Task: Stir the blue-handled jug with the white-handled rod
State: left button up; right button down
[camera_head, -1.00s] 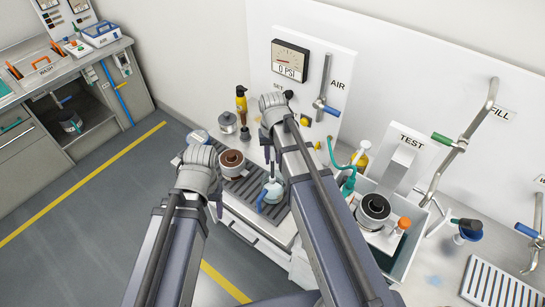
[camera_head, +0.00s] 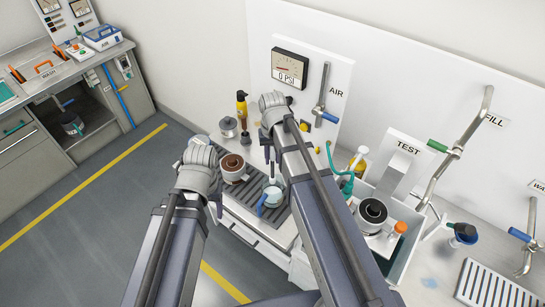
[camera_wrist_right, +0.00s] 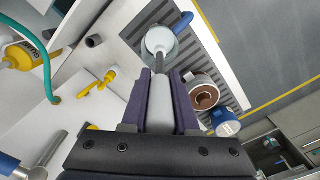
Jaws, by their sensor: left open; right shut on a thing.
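The blue-handled jug (camera_head: 272,196) stands on the dark ribbed drain mat, its blue handle facing the front left. In the right wrist view the jug (camera_wrist_right: 172,36) is seen from above at the top. My right gripper (camera_wrist_right: 161,78) is shut on the white-handled rod (camera_wrist_right: 162,103). The rod's thin dark shaft points at the jug's mouth, and its end appears to be in or over the opening; how deep I cannot tell. In the head view my right arm hides most of this gripper. My left gripper (camera_head: 217,208) is open and empty, left of the jug.
A mug with brown contents (camera_head: 234,166) stands on the mat close to the jug. A yellow bottle (camera_head: 242,105) and a lidded metal pot (camera_head: 228,127) stand behind. A sink with a round dark-topped vessel (camera_head: 372,213) lies right. The AIR panel (camera_head: 300,65) rises behind.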

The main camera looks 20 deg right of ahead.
jog(key=shift+r+p, duration=2.25)
jog(key=shift+r, duration=0.1)
jog(key=shift+f, duration=0.1)
